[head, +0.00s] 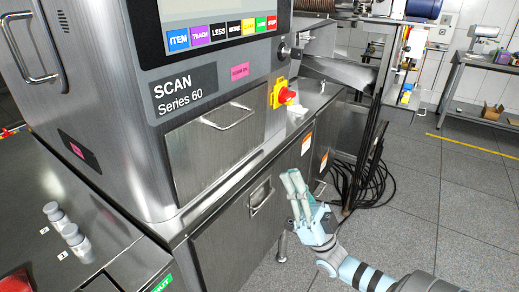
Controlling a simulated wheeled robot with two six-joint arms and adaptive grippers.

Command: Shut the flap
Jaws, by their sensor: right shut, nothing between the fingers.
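A metal flap (212,160) with a bar handle (228,116) is on the front of the grey scanner, below the "SCAN Series 60" label. I cannot tell for sure whether it stands slightly out or lies flush. My right gripper (295,184) comes in from the lower right. Its fingers are together and empty, pointing up, in front of the lower cabinet and right of the flap, apart from it in the picture. My left gripper is not in view.
A red emergency button (281,95) sits right of the flap. Black cables (365,185) lie on the floor behind my right gripper. Open floor (430,205) lies to the right.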

